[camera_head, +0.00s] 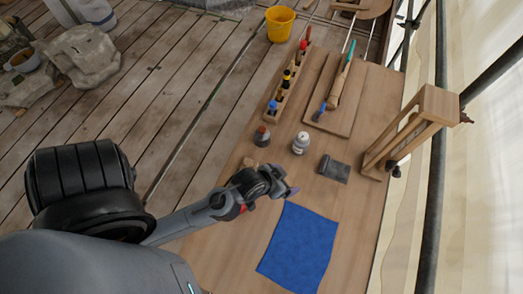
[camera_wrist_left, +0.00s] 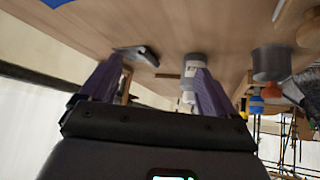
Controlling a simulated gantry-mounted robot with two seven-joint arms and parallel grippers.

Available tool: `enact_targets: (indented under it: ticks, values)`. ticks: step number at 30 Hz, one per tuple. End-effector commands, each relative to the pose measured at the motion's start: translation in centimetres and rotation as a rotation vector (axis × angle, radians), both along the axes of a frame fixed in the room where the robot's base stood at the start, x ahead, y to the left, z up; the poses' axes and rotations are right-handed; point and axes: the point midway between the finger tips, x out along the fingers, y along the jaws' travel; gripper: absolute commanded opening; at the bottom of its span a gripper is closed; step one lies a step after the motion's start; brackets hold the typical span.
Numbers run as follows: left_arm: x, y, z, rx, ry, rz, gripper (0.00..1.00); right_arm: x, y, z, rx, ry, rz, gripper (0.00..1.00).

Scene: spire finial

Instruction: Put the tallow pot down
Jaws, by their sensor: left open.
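A small pale grey-white pot (camera_head: 300,143) stands upright on the wooden bench. A dark pot with a reddish top (camera_head: 262,137) stands to its left. I cannot tell for sure which is the tallow pot. My left gripper (camera_head: 288,193) is over the bench, in front of both pots and near the blue cloth's far edge. In the left wrist view, its purple fingers (camera_wrist_left: 160,70) are spread with nothing held between them. That view shows the pale pot (camera_wrist_left: 193,64) beyond the right fingertip, partly hidden by it, and a grey pot (camera_wrist_left: 270,63) further right. My right gripper is not in view.
A blue cloth (camera_head: 298,248) lies at the near end. A dark grey flat item (camera_head: 333,169) lies right of the pale pot. A wooden frame (camera_head: 411,130) stands at the right edge. A tool rack (camera_head: 288,82) and a board (camera_head: 342,98) lie behind.

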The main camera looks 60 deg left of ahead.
Motion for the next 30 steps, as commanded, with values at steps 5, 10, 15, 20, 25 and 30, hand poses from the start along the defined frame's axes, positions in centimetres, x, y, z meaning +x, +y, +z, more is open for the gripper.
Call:
enact_targets:
  ticks: [5,10,15,20,25,30]
  values:
    - [-5.1,-0.7,1.8,0.044,0.218,-0.153,0.90,0.0,0.0,0.0,0.002,0.000,-0.002,0.47]
    - [-8.2,-0.5,2.7,0.093,0.345,-0.223,0.90,0.0,0.0,0.0,0.002,0.000,-0.002,0.47]
    - [-9.2,-0.4,3.1,0.110,0.383,-0.241,0.90,0.0,0.0,0.0,0.002,0.000,-0.002,0.47]
    - [-9.2,-0.4,3.1,0.109,0.383,-0.240,0.90,0.0,0.0,0.0,-0.001,0.001,0.001,0.47]
    - [-9.1,-0.4,3.4,0.109,0.382,-0.239,0.90,0.0,-0.2,0.3,-0.007,0.000,0.004,0.47]
    - [-9.1,-0.4,5.4,0.109,0.382,-0.239,0.90,0.0,-0.2,2.3,-0.007,0.002,0.004,0.47]
